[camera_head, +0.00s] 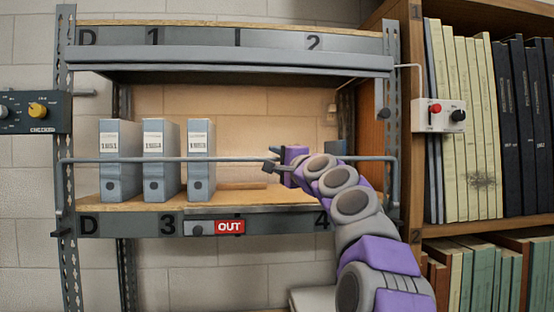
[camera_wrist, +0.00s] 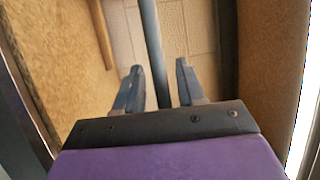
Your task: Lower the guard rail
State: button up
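The guard rail (camera_head: 240,159) is a thin grey bar across the front of the lower shelf bay, at about mid-height of the binders. Its ends bend down along both uprights towards the shelf's front edge. My gripper (camera_head: 271,160) is at the rail, right of the binders. In the wrist view the rail (camera_wrist: 151,40) runs between the two fingers of my gripper (camera_wrist: 158,85), with a visible gap on each side. The fingers are open. The fingertips are small in the head view.
Three grey binders (camera_head: 158,160) stand on the lower shelf (camera_head: 255,200) behind the rail. A red OUT sign (camera_head: 230,227) is on its front edge. A control box (camera_head: 438,116) is at right, another (camera_head: 35,112) at left. A bookcase (camera_head: 403,60) stands close on the right.

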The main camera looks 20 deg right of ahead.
jog(key=shift+a, duration=0.25)
jog(key=shift+c, duration=0.3)
grip_shut()
jog(key=shift+f, duration=0.1)
